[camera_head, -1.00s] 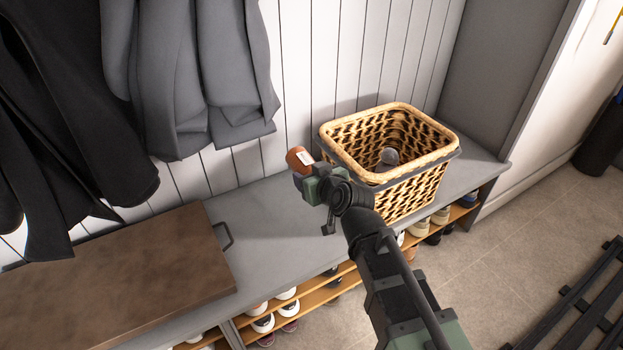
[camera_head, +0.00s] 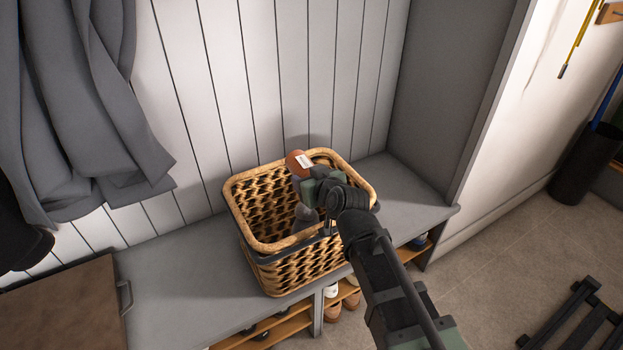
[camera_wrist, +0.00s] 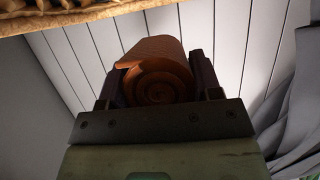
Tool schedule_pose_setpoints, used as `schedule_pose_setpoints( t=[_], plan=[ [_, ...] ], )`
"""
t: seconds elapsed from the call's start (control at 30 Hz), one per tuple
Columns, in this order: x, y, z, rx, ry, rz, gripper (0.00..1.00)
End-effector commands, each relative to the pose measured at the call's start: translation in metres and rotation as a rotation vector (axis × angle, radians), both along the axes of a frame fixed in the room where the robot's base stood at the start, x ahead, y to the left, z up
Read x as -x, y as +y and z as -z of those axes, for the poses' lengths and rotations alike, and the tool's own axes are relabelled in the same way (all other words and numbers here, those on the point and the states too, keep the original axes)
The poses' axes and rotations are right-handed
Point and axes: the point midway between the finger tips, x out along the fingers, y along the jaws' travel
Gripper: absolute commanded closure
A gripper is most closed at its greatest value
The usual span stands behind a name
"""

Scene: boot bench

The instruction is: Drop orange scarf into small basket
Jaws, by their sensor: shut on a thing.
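The orange scarf (camera_head: 298,162) is rolled up, with a small white label showing. My gripper (camera_head: 306,171) is shut on it and holds it above the back part of the small basket's opening. In the wrist view the scarf (camera_wrist: 156,72) shows its spiral end between the two dark fingers of my gripper (camera_wrist: 158,80). The small basket (camera_head: 292,268) is woven wicker and stands upright on the bench. A grey object (camera_head: 305,217) lies inside it, partly hidden. My arm covers the basket's right side.
Grey coats (camera_head: 85,100) hang at upper left. A side panel (camera_head: 440,90) rises at the right. Shoes (camera_head: 345,298) stand on shelves below.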

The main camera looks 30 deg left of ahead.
Motion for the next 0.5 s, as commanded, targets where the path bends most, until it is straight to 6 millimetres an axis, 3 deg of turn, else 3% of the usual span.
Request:
schedule_pose_setpoints(
  t=[0.23,0.5],
  plan=[
    [0.0,0.0,0.009,0.0,0.0,0.0,0.68],
    [0.0,0.0,0.05,0.0,0.0,0.0,0.68]
  ],
)
